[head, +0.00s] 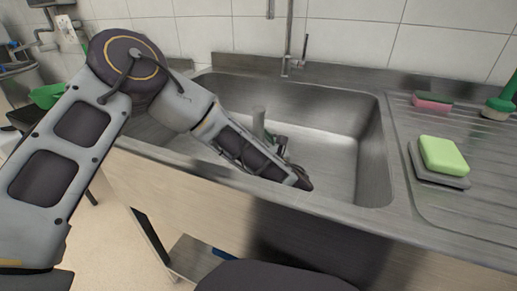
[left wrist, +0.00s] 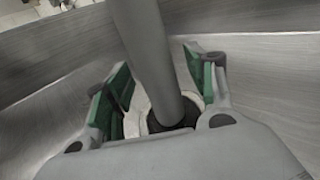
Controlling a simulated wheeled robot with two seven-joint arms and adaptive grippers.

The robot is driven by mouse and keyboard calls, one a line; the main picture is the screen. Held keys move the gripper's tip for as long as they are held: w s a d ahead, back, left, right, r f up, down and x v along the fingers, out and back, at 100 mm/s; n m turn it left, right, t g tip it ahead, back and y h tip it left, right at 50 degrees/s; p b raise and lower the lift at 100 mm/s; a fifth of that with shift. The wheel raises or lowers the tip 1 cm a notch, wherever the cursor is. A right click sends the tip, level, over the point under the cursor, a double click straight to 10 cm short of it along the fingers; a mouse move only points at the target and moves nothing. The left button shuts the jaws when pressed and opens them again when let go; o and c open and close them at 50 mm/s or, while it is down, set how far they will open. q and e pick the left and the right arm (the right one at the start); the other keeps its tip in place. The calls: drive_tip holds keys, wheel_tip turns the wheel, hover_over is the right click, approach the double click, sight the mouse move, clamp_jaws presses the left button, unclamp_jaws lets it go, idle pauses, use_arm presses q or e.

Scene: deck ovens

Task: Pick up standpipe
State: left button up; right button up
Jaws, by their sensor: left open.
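The standpipe (head: 258,122) is a plain grey tube standing in the sink, its lower part hidden by my left arm in the head view. In the left wrist view the standpipe (left wrist: 148,50) runs down between my fingers to a dark round opening at its foot. My left gripper (head: 270,142) is down inside the basin, mostly hidden behind my forearm. In the left wrist view its green-padded fingers (left wrist: 158,76) are open, one on each side of the tube, with a gap visible beside it. My right gripper is out of view.
The steel sink (head: 375,140) has a raised rim around the basin. A tall faucet (head: 288,62) stands behind it. On the right drainboard are a green sponge (head: 443,155) on a grey dish, a pink sponge (head: 433,101) and a green-handled brush (head: 503,98).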

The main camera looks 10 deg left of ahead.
use_arm(q)
drive_tip(key=shift+c, duration=0.2)
idle(0.3)
clamp_jaws()
